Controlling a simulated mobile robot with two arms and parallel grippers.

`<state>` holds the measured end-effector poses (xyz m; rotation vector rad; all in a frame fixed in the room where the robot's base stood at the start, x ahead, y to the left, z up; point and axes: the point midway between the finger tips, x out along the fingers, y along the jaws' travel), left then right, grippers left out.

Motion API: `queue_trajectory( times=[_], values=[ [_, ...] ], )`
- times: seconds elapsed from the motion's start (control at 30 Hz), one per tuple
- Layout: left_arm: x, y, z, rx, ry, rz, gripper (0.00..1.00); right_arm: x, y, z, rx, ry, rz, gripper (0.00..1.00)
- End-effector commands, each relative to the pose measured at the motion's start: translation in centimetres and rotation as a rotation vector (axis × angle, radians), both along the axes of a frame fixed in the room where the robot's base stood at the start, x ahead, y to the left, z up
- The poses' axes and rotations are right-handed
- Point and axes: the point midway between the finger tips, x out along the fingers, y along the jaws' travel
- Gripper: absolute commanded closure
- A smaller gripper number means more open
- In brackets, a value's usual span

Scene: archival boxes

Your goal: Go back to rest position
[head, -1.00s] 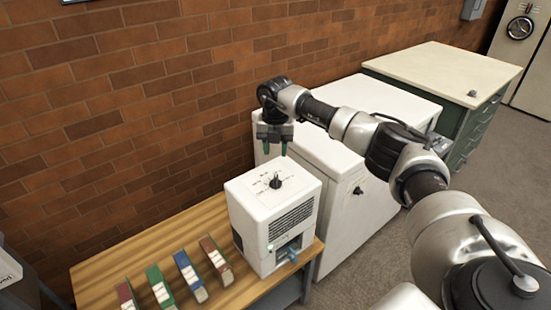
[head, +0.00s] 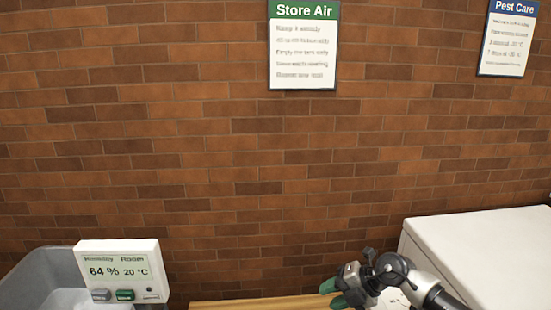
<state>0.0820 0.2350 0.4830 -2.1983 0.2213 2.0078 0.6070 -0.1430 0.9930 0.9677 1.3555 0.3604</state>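My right gripper (head: 333,294) shows at the bottom of the head view, right of centre, with its arm coming in from the lower right. Its two green-tipped fingers are apart and nothing shows between them. It is in front of a strip of wooden table top (head: 250,303) at the bottom edge. My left gripper is not in view.
A white humidity display (head: 122,270) reading 64 % and 20 °C stands at the lower left by a grey bin (head: 40,275). A white cabinet (head: 490,250) is at the right. Store Air (head: 304,45) and Pest Care (head: 507,38) signs hang on the brick wall.

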Motion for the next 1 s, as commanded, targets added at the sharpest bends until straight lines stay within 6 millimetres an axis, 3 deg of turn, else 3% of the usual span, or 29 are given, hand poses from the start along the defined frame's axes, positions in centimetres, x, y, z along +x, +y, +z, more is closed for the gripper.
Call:
queue_trajectory(
  times=[0.03, 0.1, 0.2, 0.27, 0.4, 0.53, 0.7, 0.8, 1.0],
  values=[
    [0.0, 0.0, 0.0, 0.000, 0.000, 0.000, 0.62, -1.5, 3.9, 0.3, 0.177, -0.039, -0.006, 0.62],
    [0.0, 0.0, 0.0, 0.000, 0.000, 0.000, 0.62, -2.9, 7.5, 2.0, 0.413, -0.092, -0.073, 0.62],
    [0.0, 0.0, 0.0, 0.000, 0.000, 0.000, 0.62, -4.3, 9.6, 4.7, 0.712, -0.133, -0.247, 0.62],
    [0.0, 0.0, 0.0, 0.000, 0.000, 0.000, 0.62, -4.9, 9.5, 5.9, 0.864, -0.136, -0.392, 0.62],
    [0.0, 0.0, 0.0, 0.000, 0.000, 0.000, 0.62, -6.4, 6.1, 6.2, 1.103, -0.072, -0.818, 0.62],
    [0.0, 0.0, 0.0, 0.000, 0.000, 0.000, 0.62, -9.2, 1.2, 3.0, 1.161, 0.076, -1.265, 0.62],
    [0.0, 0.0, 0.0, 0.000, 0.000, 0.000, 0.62, -16.2, -3.8, -3.1, 1.014, 0.358, -1.767, 0.62],
    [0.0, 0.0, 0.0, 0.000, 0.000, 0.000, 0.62, -20.3, -5.1, -5.4, 0.893, 0.501, -1.934, 0.62],
    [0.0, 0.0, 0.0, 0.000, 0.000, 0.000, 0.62, -26.8, -6.0, -7.9, 0.679, 0.721, -2.115, 0.62]
  ],
)
